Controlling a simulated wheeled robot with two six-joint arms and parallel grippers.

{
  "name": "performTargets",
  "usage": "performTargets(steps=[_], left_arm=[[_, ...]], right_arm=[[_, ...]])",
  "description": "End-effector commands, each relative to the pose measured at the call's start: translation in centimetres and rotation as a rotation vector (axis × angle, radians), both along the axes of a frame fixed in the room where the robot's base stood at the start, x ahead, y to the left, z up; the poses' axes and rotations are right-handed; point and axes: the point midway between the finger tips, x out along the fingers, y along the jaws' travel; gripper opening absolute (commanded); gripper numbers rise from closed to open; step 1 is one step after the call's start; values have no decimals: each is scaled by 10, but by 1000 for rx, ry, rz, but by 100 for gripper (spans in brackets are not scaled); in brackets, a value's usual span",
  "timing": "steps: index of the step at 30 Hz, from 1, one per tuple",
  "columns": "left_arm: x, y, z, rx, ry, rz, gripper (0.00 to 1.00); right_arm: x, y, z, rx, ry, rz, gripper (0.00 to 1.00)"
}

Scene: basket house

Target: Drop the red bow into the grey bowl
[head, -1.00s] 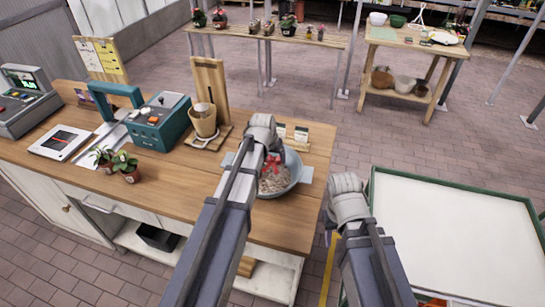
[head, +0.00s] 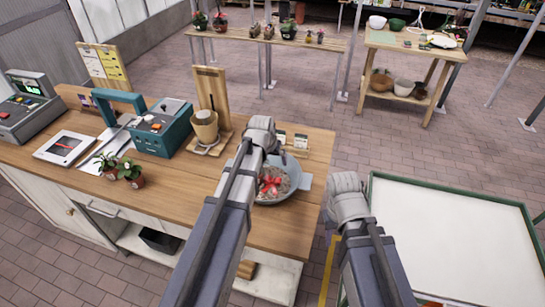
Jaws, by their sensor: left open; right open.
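The red bow (head: 270,185) lies inside the grey bowl (head: 308,181), on the pale, grainy contents. The bowl stands on the wooden counter near its right end, and its left part is hidden behind my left arm. My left gripper (head: 262,140) is above the bowl's far left side, apart from the bow, and nothing shows in it. Its fingertips are hard to make out. My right gripper (head: 346,190) is off the counter's right edge, between the counter and the white-topped table, with nothing visible in it.
The counter (head: 185,190) also holds a teal machine (head: 160,128), a tan pot on a wooden stand (head: 204,127), small potted plants (head: 130,172) and a register (head: 28,105). A white-topped table with a green rim (head: 450,240) stands at the right.

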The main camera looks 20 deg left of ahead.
Motion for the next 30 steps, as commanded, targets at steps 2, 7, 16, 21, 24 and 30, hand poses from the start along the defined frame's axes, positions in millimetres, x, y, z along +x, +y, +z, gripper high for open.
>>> performTargets(steps=[2, 7, 16, 21, 24, 30], left_arm=[[-7, 0, 21, 0, 0, 0, 100], [-18, 1, 48, 0, 0, 0, 100], [-33, 2, 81, 0, 0, 1, 100], [-34, 2, 82, 0, 0, 0, 100], [-45, -10, 80, 4, 23, -19, 100], [-131, -84, 69, 58, 205, -154, 100]], right_arm=[[0, 0, 21, 0, 0, -3, 45], [0, 0, 47, 2, 0, -8, 45], [0, 0, 81, 2, -1, -14, 45], [0, 0, 82, 2, 0, -15, 45], [0, 0, 82, 2, 0, -15, 45], [0, 0, 82, 2, 0, -15, 45]])
